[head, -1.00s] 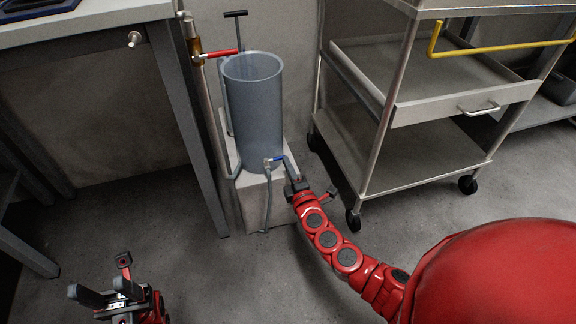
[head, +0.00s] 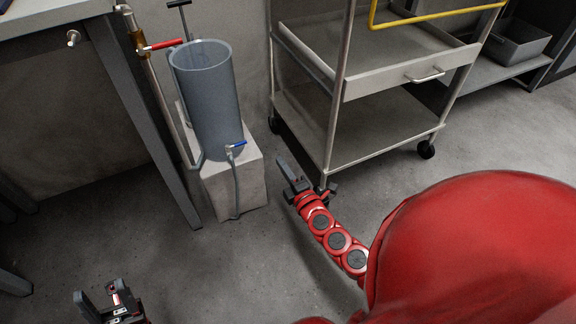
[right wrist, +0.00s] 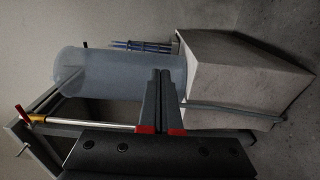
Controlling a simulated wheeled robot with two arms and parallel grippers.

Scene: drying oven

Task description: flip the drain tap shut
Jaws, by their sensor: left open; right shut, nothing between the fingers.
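The drain tap (head: 229,150) sits low on the front of a grey-blue cylindrical tank (head: 205,100). Its blue lever (head: 238,144) points sideways to the right, and a grey hose (head: 235,185) hangs down from it. My right gripper (head: 282,162) is shut and empty, to the right of the tap and apart from it. In the right wrist view its closed fingers (right wrist: 160,76) stand in front of the tank's lower end; I cannot make out the tap there. My left gripper (head: 101,292) is open and empty, low at the left, far from the tap.
The tank stands on a pale block (head: 250,180). A pipe with a red-handled valve (head: 160,45) rises beside it. A table leg (head: 150,130) is at the left. A steel trolley (head: 375,130) stands close behind my right gripper. The floor in front of the block is clear.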

